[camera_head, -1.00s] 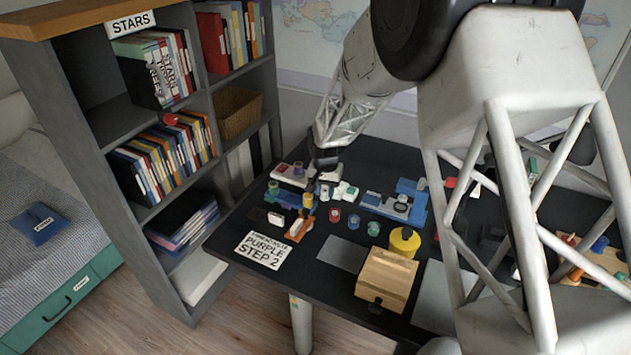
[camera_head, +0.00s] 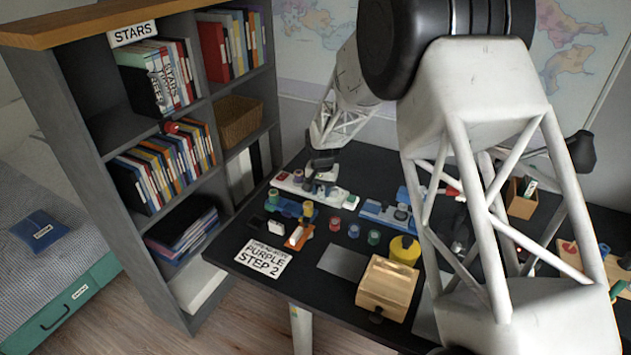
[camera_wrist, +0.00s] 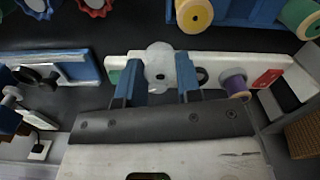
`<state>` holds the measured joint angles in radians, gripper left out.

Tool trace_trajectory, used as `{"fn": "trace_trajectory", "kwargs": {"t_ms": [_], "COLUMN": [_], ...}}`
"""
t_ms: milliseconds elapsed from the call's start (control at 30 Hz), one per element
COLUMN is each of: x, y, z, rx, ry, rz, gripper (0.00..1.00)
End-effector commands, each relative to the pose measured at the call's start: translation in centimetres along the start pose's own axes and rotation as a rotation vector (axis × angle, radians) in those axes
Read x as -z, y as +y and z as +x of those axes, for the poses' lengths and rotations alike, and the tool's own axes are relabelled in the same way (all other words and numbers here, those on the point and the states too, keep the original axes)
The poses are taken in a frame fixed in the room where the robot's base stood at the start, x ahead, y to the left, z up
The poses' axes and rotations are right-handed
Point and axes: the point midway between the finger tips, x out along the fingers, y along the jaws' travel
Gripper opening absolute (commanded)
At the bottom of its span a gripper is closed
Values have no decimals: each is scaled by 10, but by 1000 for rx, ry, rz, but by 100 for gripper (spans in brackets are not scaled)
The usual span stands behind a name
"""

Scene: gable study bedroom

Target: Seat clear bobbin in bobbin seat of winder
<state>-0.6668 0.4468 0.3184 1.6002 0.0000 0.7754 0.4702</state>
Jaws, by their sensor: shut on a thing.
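The clear bobbin (camera_wrist: 158,60) is a whitish, translucent round piece between the two blue fingertips of my gripper (camera_wrist: 157,70) in the wrist view. My gripper is shut on it, above or at the winder (camera_wrist: 214,64). The winder is a long white base with a green end, a red end and a purple spool (camera_wrist: 234,83). A dark round part shows right of the fingers. The bobbin seat is not clearly seen, and I cannot tell if the bobbin touches it. In the head view my gripper (camera_head: 320,172) hangs over the winder (camera_head: 343,198) and hides part of it.
A blue device (camera_head: 385,213) stands right of the winder. A blue rack (camera_head: 287,207) with green and yellow spools is in front. Small red and green spools, a yellow canister (camera_head: 404,250) and a wooden box (camera_head: 386,287) lie nearer the front. A bookshelf (camera_head: 180,150) borders the left.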

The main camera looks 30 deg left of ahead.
Motion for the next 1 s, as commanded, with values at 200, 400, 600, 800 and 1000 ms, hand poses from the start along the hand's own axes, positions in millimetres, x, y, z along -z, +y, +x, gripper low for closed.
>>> {"fn": "trace_trajectory", "kwargs": {"t_ms": [200,400,600,800,1000], "x": [25,48,70,85,89], "y": [-12,-23,-34,-42,-44], "z": [3,6,8,9,10], "rx": [0,0,0,0,0], "ry": [-1,-1,0,-1,-1], "rz": [0,0,0,0,0], "gripper": [10,10,10,10,10]}}
